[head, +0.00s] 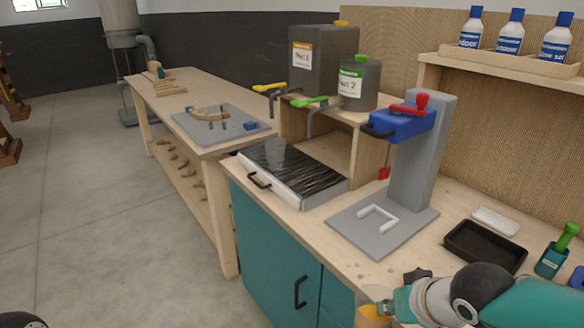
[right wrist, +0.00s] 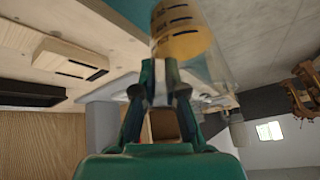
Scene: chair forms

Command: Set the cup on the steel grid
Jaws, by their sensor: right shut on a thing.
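The cup (head: 374,309) is clear, with amber liquid in it, and shows at the bottom of the head view by the bench's front edge. My right gripper (head: 394,303) is shut on it; part of the cup is cut off by the frame. In the right wrist view, the cup (right wrist: 181,36) shows black marks on its side, beyond the fingertips (right wrist: 164,78). The steel grid seems to be the dark, streaked panel (head: 291,168) in a pale frame below the taps, well left of the cup. My left gripper is not in view.
A grey stand (head: 417,165) with a blue head and red stirrer rises between the cup and the panel. Two grey containers (head: 322,55) with taps overhang the panel's back. A black tray (head: 484,247) and a green-handled tool in a holder (head: 551,260) lie right.

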